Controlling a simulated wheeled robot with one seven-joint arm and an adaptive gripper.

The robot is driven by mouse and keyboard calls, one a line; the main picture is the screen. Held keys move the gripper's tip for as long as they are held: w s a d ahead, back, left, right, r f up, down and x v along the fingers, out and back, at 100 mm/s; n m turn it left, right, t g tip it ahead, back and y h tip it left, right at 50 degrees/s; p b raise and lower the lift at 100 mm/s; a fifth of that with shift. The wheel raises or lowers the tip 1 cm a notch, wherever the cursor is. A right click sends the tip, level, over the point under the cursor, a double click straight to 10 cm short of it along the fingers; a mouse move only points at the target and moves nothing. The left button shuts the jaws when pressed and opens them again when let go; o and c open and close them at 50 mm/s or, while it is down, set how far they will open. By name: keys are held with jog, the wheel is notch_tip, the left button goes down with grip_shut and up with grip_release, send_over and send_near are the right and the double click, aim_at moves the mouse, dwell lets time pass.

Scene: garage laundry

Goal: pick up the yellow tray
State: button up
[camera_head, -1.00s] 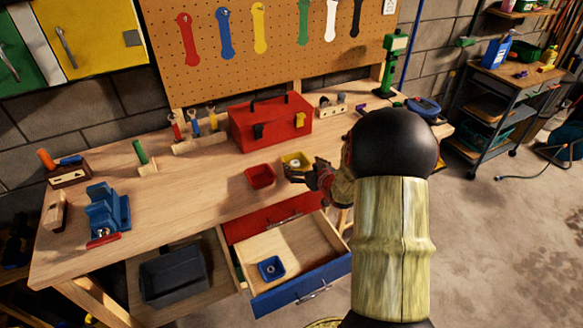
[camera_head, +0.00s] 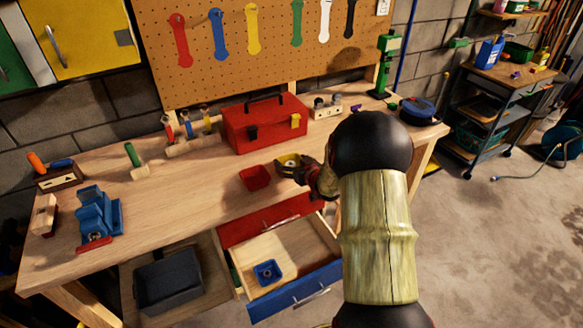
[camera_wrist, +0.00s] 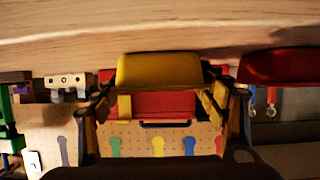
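The small yellow tray (camera_head: 291,158) sits on the workbench, right of a red tray (camera_head: 255,178), with a small round item in it. My gripper (camera_head: 288,168) is at the yellow tray, its dark fingers reaching around it and partly hiding it. In the wrist view the picture is upside down, and the yellow tray (camera_wrist: 160,71) fills the space between the spread fingers of my gripper (camera_wrist: 162,92). One finger is on each side, close to its walls. I see no clear grip on the tray.
A red toolbox (camera_head: 265,124) stands just behind the yellow tray. An open drawer (camera_head: 305,247) holding a blue tray (camera_head: 267,272) juts out below the bench front. A blue vise (camera_head: 97,216) is at the left. The bench (camera_head: 190,200) has bare room left of the red tray.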

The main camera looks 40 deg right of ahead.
jog(key=c, duration=0.8)
